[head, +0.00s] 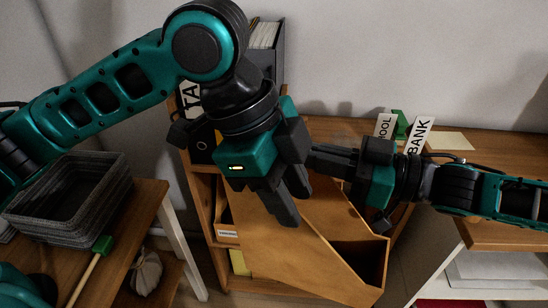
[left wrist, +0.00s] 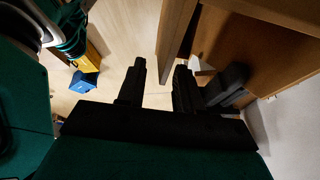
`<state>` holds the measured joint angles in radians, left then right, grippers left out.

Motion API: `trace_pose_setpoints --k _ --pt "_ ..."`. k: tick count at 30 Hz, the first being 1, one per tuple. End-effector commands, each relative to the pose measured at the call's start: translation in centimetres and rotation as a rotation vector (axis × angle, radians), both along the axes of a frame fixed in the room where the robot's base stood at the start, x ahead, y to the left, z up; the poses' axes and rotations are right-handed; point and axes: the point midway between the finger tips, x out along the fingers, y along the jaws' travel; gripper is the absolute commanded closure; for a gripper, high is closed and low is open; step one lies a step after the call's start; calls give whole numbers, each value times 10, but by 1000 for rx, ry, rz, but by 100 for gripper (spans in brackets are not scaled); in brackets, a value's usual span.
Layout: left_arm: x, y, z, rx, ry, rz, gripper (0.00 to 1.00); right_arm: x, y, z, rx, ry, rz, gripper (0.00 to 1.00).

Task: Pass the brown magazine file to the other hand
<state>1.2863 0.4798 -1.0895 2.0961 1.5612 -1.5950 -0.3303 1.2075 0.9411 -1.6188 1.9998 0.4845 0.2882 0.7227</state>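The brown magazine file (head: 300,257) hangs tilted in front of the shelf unit in the head view, its open side toward the right. Its brown panels fill the upper right of the left wrist view (left wrist: 268,62). My left gripper (head: 287,207) comes down over the file's upper part. In the left wrist view (left wrist: 160,78) its fingers are apart, with pale floor visible between them and a file edge near the gap. My right gripper (head: 318,160) reaches in from the right and appears shut on the file's upper edge; its fingertips are partly hidden.
The shelf unit (head: 203,205) stands behind, with a dark binder (head: 202,145) and labels reading SCHOOL and BANK (head: 418,135) on top.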

Motion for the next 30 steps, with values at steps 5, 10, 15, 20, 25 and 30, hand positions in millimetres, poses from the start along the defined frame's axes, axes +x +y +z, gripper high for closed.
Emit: trace_pose_setpoints --k 5,10,15,20,25,30 --pt "-1 -7 -17 -1 1 0 65 0 0 2 4 -2 2 100" --pt "-1 -10 -22 -2 1 0 65 0 0 2 4 -2 2 100" --pt "-1 -10 -22 -2 1 0 65 0 0 2 4 -2 2 100" --pt "-1 -10 -22 -1 0 0 76 0 0 2 4 -2 2 100" --pt "-1 -10 -22 -1 -1 0 93 0 0 2 4 -2 2 100" --pt "-1 -9 -22 -1 0 1 100 0 1 2 4 -2 3 100"
